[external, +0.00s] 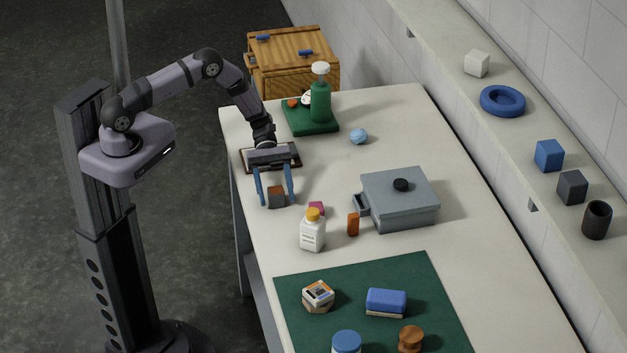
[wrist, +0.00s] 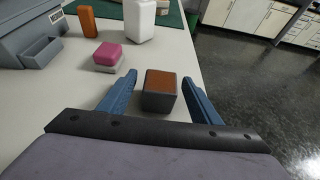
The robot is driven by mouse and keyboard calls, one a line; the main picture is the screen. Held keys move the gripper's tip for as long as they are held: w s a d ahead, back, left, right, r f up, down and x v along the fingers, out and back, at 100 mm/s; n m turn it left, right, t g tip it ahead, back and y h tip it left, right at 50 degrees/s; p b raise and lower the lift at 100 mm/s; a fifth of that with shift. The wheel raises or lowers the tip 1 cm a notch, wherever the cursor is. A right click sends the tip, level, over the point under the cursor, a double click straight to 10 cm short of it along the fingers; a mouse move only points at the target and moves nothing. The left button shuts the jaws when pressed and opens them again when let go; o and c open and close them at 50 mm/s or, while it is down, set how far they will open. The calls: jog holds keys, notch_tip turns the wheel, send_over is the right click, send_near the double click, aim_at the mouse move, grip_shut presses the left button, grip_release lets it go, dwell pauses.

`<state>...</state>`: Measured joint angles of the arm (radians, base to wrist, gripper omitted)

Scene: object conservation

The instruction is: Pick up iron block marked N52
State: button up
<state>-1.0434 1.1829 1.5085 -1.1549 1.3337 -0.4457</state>
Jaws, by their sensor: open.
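A small dark grey block (external: 276,198) with a brown-orange top stands on the table near its left edge. It also shows in the wrist view (wrist: 160,99). No N52 marking can be read on it, so I cannot tell whether it is the iron block. My gripper (external: 275,190) is open, with its blue fingers on either side of this block and gaps visible in the wrist view (wrist: 160,78). A plain dark grey cube (external: 572,187) sits on the shelf at the right, also without a readable mark.
A pink-and-white block (wrist: 109,56), a white bottle (external: 312,235) and an orange block (external: 353,224) stand close by. A grey lidded box (external: 400,200) is to the right. A green mat (external: 350,275) with several objects lies in front.

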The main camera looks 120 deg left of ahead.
aim_at(276, 190)
jog(key=shift+c, duration=0.6)
grip_shut()
jog(key=shift+r, duration=0.1)
jog(key=shift+r+b, duration=1.75)
jog(key=shift+r, duration=3.2)
